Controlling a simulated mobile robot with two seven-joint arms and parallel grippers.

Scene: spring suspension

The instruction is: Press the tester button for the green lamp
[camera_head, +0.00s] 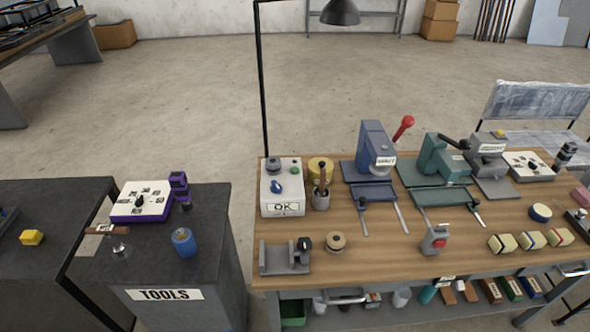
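A white box with an "OK" label (283,208) stands at the left end of the wooden workbench and looks like the tester. A small dark green spot (295,170), possibly the lamp, is on its top at the back right; I cannot tell whether it is lit. A dark round part (273,164) is at the back left of its top, and a blue part (277,187) is nearer the middle. Which part is the button is too small to tell. A separate grey device with a red button (435,240) stands near the bench's front. Neither gripper is in view.
Blue (372,152) and green (441,160) presses stand on the wooden bench (385,255). A grey fixture (285,258) is in front.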

